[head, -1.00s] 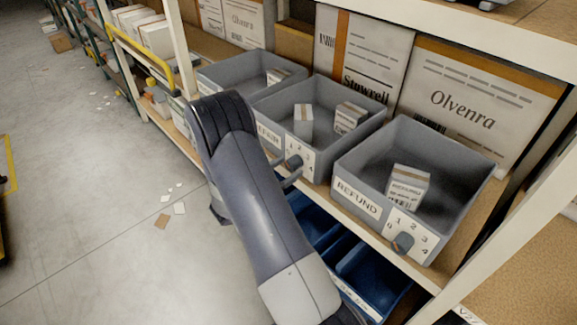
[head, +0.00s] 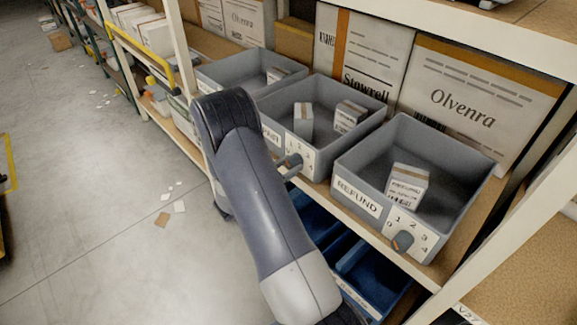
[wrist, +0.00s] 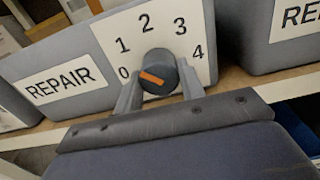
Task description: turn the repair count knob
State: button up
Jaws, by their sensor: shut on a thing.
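The grey repair bin (head: 350,150) stands on the shelf in the middle of the row, with two small boxes in it. Its white dial plate reads 0 to 4. The dark round repair knob (wrist: 158,62) sits on the plate below the numbers. The left end of its orange mark lies toward the 0. My gripper (wrist: 159,84) is shut on the knob, one finger on each side. In the head view, the knob (head: 294,161) shows just past my arm, which hides most of the gripper and part of the REPAIR label.
The refund bin (head: 453,187) with its own dial stands close on the right. Another grey bin (head: 222,72) is on the left. Blue bins (head: 368,275) sit on the shelf below. A white rack post (head: 187,70) stands left of my arm. The floor at left is mostly clear.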

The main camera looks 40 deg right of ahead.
jog(key=shift+f+b, duration=0.1)
jog(key=shift+b, duration=0.3)
jog(key=m+b, duration=0.1)
jog(key=b, duration=0.1)
jog(key=m+b, duration=0.2)
jog(key=b, duration=0.1)
jog(key=shift+f+m, duration=0.25)
jog(key=shift+m, duration=0.05)
jog(key=m+b, duration=0.3)
jog(key=b, duration=0.2)
jog(key=shift+r+m+b, duration=0.1)
jog(key=shift+m+b, duration=0.2)
jog(key=shift+r+m+b, duration=0.15)
jog(key=shift+m+b, duration=0.65)
jog(key=shift+b, duration=0.15)
jog(key=shift+r, duration=0.1)
jog(key=o, duration=1)
jog(key=shift+a, duration=0.1)
jog(key=a, duration=0.3)
jog(key=s+a, duration=0.1)
jog(key=a, duration=0.6)
jog(key=shift+s+a, duration=0.2)
jog(key=shift+a, duration=0.1)
